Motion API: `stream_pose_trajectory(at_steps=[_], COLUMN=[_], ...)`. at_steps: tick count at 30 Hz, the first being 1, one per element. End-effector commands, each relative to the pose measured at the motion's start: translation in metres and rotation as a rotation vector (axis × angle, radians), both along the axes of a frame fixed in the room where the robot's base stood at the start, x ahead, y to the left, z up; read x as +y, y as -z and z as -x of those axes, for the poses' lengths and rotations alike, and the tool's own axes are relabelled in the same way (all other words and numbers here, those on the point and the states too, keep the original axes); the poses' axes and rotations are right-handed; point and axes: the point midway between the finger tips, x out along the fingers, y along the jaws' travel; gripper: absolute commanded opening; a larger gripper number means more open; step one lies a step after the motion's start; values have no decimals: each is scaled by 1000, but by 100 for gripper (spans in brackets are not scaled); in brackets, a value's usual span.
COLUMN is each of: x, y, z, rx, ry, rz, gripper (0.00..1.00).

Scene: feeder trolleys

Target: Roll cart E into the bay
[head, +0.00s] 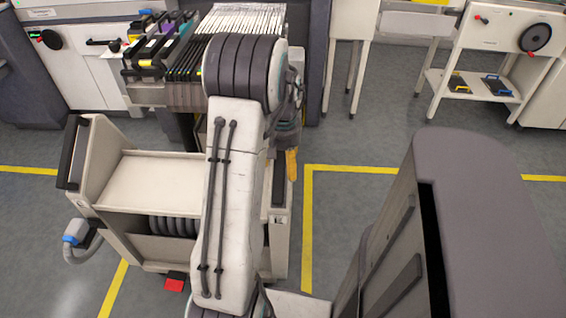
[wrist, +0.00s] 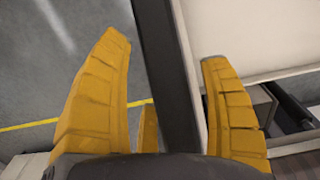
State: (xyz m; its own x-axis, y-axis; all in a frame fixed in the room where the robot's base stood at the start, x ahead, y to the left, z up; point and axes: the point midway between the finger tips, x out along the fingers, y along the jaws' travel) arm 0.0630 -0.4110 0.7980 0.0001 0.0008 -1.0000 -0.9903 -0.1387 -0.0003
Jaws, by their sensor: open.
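A beige cart (head: 147,180) with a flat top, black feeders and white tapes (head: 245,18) at its far end stands in front of me; I cannot read a letter on it. It has a black handle (head: 72,152) at its left and a dark bar (head: 279,185) at its right. My gripper (head: 291,165) is at the right side, mostly hidden behind my arm. In the wrist view my gripper's yellow fingers (wrist: 168,65) are open on either side of a black bar (wrist: 164,50), apart from it. Yellow floor lines (head: 307,235) run beside the cart.
A white machine (head: 85,75) stands behind at the left. A white side table (head: 470,85) with a lower shelf stands at the back right. A blue-tipped grey hose (head: 75,238) and red pedal (head: 174,285) are at the cart's near left.

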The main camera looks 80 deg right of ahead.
Motion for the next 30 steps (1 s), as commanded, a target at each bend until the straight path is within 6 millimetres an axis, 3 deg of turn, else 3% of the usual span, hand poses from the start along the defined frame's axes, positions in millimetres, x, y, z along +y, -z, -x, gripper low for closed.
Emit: stream_pose_trajectory(at_steps=[7,27,30], x=[0,0,0], y=[0,0,0], z=[0,0,0], rx=[0,0,0], ry=[0,1,1], rz=[0,1,0], gripper=[71,12,8])
